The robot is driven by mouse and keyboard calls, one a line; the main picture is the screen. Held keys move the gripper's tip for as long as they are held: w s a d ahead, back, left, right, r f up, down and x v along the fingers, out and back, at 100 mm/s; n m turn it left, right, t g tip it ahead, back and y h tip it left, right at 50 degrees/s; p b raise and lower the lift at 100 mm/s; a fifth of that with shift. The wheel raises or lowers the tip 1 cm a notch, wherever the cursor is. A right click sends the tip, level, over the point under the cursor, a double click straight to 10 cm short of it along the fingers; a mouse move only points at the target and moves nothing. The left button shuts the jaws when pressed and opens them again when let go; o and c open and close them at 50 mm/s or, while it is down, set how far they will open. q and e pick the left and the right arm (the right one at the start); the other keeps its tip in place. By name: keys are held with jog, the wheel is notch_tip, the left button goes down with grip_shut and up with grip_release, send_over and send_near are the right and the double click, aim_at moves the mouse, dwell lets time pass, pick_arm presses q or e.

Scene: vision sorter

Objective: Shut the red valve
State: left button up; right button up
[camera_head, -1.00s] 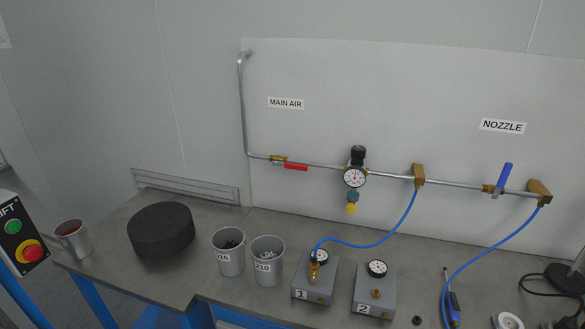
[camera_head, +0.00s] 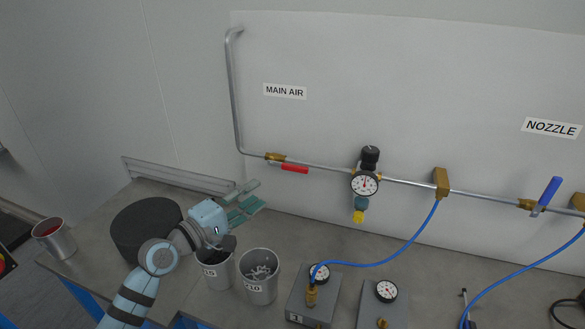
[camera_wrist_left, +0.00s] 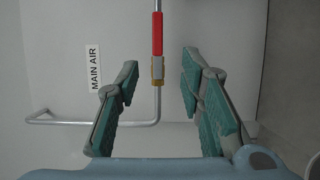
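The red valve handle (camera_head: 294,169) lies in line with the silver pipe on the wall panel, right of its brass body (camera_head: 275,157) and below the MAIN AIR label (camera_head: 285,91). My left gripper (camera_head: 247,196) is open and empty, in front of the panel, lower left of the valve in the head view. In the left wrist view the red handle (camera_wrist_left: 157,35) and brass body (camera_wrist_left: 157,69) show between and beyond the open fingers (camera_wrist_left: 160,85), not touching them. My right gripper is not in view.
A pressure gauge (camera_head: 364,184) with a regulator hangs on the pipe right of the valve. A blue-handled valve (camera_head: 547,192) is far right. Grey cups (camera_head: 259,290), a black round block (camera_head: 140,226) and numbered gauge boxes (camera_head: 317,298) stand on the bench below.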

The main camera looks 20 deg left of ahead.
pick_arm(q)
send_near(295, 170)
jog(key=w, duration=0.1)
jog(key=b+x, duration=0.1)
jog(key=x, duration=0.6)
jog(key=shift+d+f, duration=0.1)
jog(key=shift+d, duration=0.05)
jog(key=shift+w+d, duration=0.1)
jog(key=shift+w, duration=0.2)
jog(key=shift+s, duration=0.25)
jog(key=shift+w, duration=0.1)
grip_shut()
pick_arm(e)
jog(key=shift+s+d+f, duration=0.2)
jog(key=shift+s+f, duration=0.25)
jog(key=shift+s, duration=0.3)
